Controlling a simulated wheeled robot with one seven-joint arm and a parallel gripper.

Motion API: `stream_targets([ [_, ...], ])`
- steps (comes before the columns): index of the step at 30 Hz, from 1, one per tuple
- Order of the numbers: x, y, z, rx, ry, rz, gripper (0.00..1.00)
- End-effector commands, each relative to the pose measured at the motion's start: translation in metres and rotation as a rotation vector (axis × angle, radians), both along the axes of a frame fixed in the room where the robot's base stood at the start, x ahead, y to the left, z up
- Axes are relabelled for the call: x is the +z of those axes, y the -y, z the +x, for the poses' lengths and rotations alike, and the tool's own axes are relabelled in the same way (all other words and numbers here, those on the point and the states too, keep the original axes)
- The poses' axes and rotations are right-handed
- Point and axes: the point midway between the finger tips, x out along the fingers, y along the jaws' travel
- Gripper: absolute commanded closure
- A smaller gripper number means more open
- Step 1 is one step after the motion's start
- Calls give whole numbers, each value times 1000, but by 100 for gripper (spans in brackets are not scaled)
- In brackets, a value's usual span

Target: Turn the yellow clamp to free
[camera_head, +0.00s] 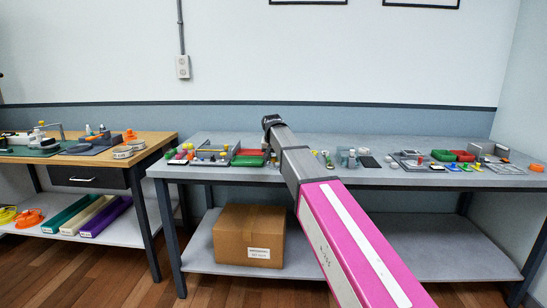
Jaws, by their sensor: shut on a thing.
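My gripper (271,121) is at the far end of my arm, over the back part of the grey workbench. Its dark end shows, but the fingertips and what they grip are too small and partly hidden to make out. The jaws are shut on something. I cannot pick out the yellow clamp with certainty. Small yellow parts show on the bench just right of my arm (314,153) and on a grey fixture (212,155) to the left.
The grey workbench (400,183) holds several small fixtures, a red-and-green tray (248,158) and coloured bins (462,156). A cardboard box (249,235) stands on its lower shelf. A wooden bench (150,146) stands at the left. My arm hides the bench's middle.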

Motion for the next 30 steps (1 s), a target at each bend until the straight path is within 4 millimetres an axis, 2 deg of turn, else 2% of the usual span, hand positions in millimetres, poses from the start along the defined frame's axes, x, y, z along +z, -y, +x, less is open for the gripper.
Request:
stream_targets([
  [3,0,0,0,-1,0,1,96],
  [4,0,0,0,-1,0,1,66],
  [6,0,0,0,-1,0,1,47],
  [17,4,0,-2,0,1,1,47],
  [22,23,-1,-10,1,2,2,47],
  [30,69,-2,-29,1,2,2,47],
])
